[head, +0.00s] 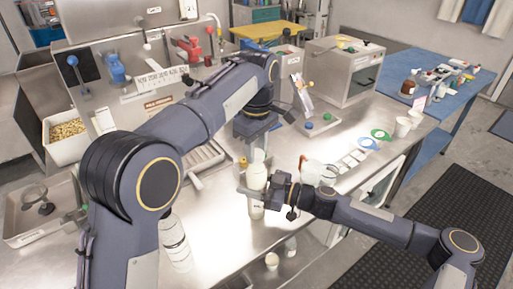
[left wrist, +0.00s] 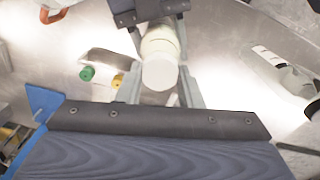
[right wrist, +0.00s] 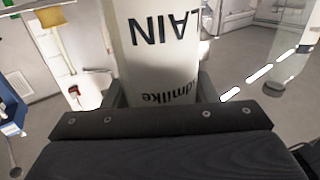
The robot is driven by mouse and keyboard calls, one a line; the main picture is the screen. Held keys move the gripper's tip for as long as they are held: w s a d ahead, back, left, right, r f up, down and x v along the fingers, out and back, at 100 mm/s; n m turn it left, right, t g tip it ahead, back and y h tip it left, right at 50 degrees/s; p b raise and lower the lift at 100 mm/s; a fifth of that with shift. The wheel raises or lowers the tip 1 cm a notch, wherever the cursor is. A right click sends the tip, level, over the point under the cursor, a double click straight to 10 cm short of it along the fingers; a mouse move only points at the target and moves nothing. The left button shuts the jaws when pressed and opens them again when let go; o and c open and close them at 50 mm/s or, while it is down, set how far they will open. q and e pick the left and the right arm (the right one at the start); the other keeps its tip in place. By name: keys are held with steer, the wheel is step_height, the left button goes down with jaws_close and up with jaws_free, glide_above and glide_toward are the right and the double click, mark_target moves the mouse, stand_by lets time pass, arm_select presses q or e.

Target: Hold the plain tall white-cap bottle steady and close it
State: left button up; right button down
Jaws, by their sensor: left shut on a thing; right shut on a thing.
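The tall white bottle (head: 256,172) is upright near the middle of the head view, above the steel counter. My right gripper (head: 258,192) is shut around its body. The right wrist view shows its label (right wrist: 160,45), with upside-down "PLAIN" lettering between the fingers. My left gripper (head: 258,150) points down over the bottle's top and is shut on the white cap (left wrist: 160,73). In the left wrist view the cap lies in line with the bottle neck (left wrist: 161,42). I cannot tell whether it is fully seated; the joint is partly hidden.
Another white bottle (head: 174,242) stands at the counter's front left. Small white containers (head: 272,261) are near the front edge. White cups (head: 402,126) and coloured rings (head: 381,135) are at the right. A steel machine (head: 345,70) stands behind.

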arm_select(q)
steer(key=m, duration=0.7)
steer(key=shift+m, duration=0.3)
steer(key=m, duration=1.5)
steer(key=o, duration=1.1)
steer(key=shift+o, duration=0.2)
steer(key=shift+r, duration=3.65)
